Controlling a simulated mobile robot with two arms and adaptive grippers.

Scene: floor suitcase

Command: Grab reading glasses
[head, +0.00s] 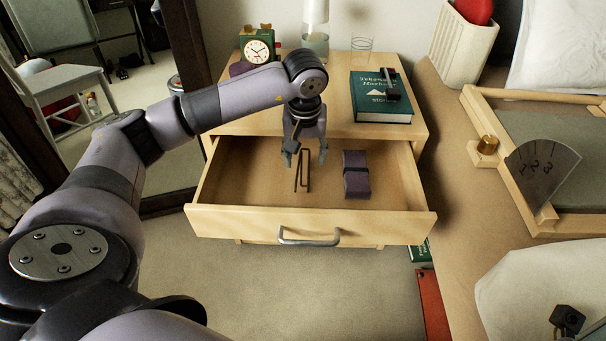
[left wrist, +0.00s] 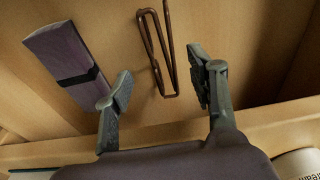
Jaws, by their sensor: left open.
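The reading glasses (head: 302,171), thin and brown with a folded frame, lie in the open drawer (head: 270,219) of the wooden nightstand. In the left wrist view the glasses (left wrist: 160,55) show ahead of and between the fingers. My left gripper (head: 305,160) is open and empty, pointing down into the drawer just above the glasses. It also shows in the left wrist view (left wrist: 160,88), with its two fingers apart. I cannot tell the exact height gap to the glasses. My right gripper is not clearly in view.
A purple case with a dark band (head: 356,175) lies in the drawer right of the glasses. On the nightstand top stand a clock (head: 258,50), a green book (head: 381,98) and a glass (head: 361,52). The bed side with a wooden frame is at the right.

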